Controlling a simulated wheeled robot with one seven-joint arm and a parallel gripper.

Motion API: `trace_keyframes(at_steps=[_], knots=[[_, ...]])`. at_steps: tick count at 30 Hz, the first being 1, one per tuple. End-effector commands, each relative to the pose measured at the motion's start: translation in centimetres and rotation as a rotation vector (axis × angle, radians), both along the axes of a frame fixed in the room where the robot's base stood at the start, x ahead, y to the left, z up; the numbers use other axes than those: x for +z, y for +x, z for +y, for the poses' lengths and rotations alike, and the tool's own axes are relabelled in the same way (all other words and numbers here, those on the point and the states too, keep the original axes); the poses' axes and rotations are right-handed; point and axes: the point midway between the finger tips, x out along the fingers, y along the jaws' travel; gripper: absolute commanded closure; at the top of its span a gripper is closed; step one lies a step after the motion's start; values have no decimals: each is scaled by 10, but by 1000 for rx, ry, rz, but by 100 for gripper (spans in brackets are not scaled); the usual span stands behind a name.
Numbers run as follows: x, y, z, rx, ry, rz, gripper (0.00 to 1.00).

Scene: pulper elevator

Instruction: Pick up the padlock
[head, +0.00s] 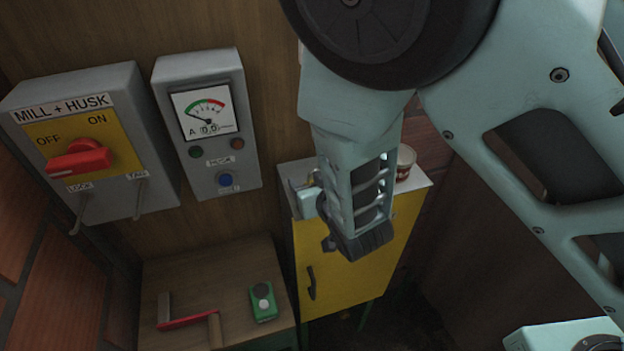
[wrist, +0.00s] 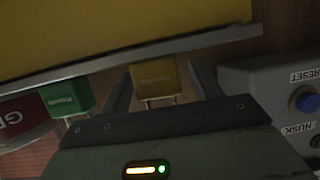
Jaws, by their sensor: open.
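In the wrist view a yellow padlock (wrist: 155,82) with a label and a metal shackle sits between my two finger pads, at the edge of the cabinet top. My gripper (wrist: 160,78) is open around it, with gaps on both sides and no clear contact. A green padlock (wrist: 68,96) of similar shape is just outside the left finger. In the head view my wrist and gripper (head: 312,203) are over the left part of the yellow cabinet (head: 345,280) and hide most of its top. A small brass-coloured bit shows behind the gripper there.
A tin (head: 405,162) stands at the cabinet's right rear. A grey meter box (head: 218,165) and a switch box (head: 75,185) are on the wall to the left. Below them a wooden surface (head: 230,270) holds a red-handled tool (head: 188,320) and a green device (head: 263,303).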

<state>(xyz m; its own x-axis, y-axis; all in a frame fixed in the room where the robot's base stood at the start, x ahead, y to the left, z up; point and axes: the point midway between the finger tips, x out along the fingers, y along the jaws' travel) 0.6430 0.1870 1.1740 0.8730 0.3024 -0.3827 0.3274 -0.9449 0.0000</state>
Motion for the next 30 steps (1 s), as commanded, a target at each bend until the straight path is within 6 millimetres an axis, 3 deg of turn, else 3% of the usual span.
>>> trace_keyframes(at_steps=[2, 3, 8, 11, 20, 30], knots=[[0, 0, 0, 0, 0, 0, 36], [0, 0, 0, 0, 0, 0, 42], [0, 0, 0, 0, 0, 0, 86], [0, 0, 0, 0, 0, -1, 91], [3, 1, 0, 0, 1, -1, 91], [34, 1, 1, -1, 7, -4, 91]])
